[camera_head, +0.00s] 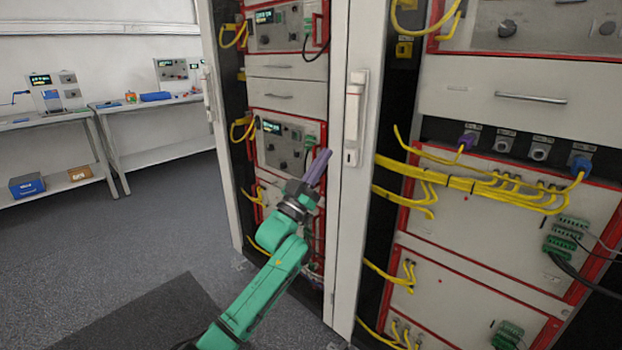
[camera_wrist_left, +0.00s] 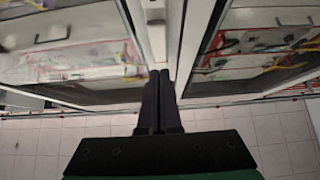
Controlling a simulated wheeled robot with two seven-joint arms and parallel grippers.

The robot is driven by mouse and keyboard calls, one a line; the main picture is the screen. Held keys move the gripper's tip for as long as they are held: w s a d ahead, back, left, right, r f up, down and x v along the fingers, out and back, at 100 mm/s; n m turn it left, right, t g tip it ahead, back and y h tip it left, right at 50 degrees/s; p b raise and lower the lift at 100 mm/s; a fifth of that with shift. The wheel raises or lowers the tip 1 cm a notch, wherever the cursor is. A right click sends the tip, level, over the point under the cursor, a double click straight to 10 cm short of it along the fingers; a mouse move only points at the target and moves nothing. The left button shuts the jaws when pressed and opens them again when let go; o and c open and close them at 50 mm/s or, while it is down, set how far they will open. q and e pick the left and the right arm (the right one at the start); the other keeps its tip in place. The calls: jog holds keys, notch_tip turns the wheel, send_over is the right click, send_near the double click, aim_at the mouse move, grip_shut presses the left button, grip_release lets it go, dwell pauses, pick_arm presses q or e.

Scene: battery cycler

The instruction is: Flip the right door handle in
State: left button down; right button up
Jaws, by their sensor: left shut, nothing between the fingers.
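The right door handle (camera_head: 354,118) is a long white upright lever on the pale door post between the two cabinet bays. Its upper part appears to stand slightly out from its plate; I cannot tell exactly how far. My left gripper (camera_head: 319,167) is shut and empty, left of the handle and a little below it, with a visible gap between them in the head view. In the left wrist view its dark fingers (camera_wrist_left: 159,78) meet and point at the pale post. A pale piece at the top there may be the handle, but it is unclear. My right gripper is not in view.
Another white handle (camera_head: 208,94) is on the left door edge. Yellow cables (camera_head: 470,184) hang across the right bay's front. Drawers and red-framed instruments (camera_head: 287,140) fill the left bay. Workbenches (camera_head: 160,105) stand far left, with open floor (camera_head: 150,235) before them.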

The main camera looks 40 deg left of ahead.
pick_arm(q)
jog(key=v, duration=0.4)
jog(key=shift+s+f, duration=0.1)
jog(key=shift+s, duration=0.05)
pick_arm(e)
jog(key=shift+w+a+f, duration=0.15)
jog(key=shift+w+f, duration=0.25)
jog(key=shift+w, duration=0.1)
